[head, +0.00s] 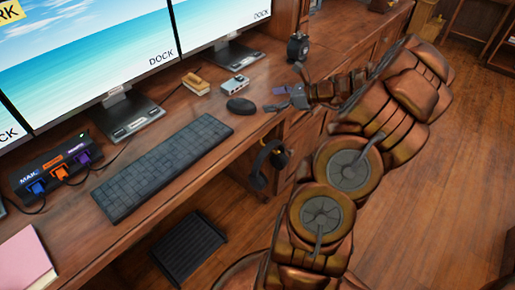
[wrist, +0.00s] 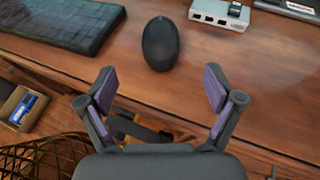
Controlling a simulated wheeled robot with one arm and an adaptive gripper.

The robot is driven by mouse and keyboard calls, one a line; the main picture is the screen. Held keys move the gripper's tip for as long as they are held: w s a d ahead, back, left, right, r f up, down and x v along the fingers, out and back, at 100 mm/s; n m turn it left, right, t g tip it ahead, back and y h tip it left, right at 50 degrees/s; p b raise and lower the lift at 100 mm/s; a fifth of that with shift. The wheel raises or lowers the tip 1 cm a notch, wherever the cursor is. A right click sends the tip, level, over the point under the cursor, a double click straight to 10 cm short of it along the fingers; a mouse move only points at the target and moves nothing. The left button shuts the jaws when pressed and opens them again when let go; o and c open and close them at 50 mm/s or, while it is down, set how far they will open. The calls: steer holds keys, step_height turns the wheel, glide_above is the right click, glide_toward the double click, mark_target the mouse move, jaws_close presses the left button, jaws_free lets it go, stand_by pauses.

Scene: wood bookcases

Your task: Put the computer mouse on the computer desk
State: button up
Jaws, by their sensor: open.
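A black computer mouse (head: 240,105) lies on the wooden computer desk (head: 196,185), just right of the keyboard. In the wrist view the mouse (wrist: 160,44) sits ahead of my gripper (wrist: 160,88), centred between its fingers and beyond their tips. My gripper (head: 284,98) is open and empty, with purple pads on both fingers. In the head view it hangs at the desk's front edge, right of the mouse and apart from it.
A dark keyboard (head: 163,165) lies left of the mouse. A small white hub box (head: 235,85) and a yellowish block (head: 196,84) stand behind it. Headphones (head: 268,163) hang at the desk's front edge. Monitors (head: 90,50) line the back. The floor (head: 420,200) at right is open.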

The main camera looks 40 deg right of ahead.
steer(key=a+n+g, duration=0.1)
steer(key=a, duration=0.2)
steer(key=a+r+n+y, duration=0.1)
steer(key=a+n, duration=0.1)
steer(key=a, duration=0.1)
steer(key=w+a+r+n+g, duration=0.1)
steer(key=a, duration=0.3)
steer(key=shift+w+r+n+g+y, duration=0.1)
steer(key=shift+n+g+y, duration=0.2)
steer(key=shift+y, duration=0.1)
steer(key=s+a+r+n+g, duration=0.1)
steer(key=s+a+n+g, duration=0.35)
steer(key=a, duration=0.55)
steer(key=s+a+r+n+g, duration=0.1)
steer(key=s+a+n+g, duration=0.2)
steer(key=a+n, duration=0.5)
steer(key=s+a+n+g+h, duration=0.2)
steer(key=s+n+h, duration=0.2)
steer(key=s, duration=0.7)
steer(key=s+a+f+n+g+h, duration=0.1)
steer(key=s+a+n+g+h, duration=0.1)
steer(key=s+n, duration=0.7)
steer(key=shift+s+a+h, duration=0.45)
steer(key=shift+s+h, duration=0.85)
steer(key=shift+h, duration=0.1)
steer(key=s+p+v, duration=0.2)
steer(key=p+v, duration=1)
steer(key=v, duration=0.1)
steer(key=shift+r+t, duration=0.25)
steer(key=shift+t, duration=0.1)
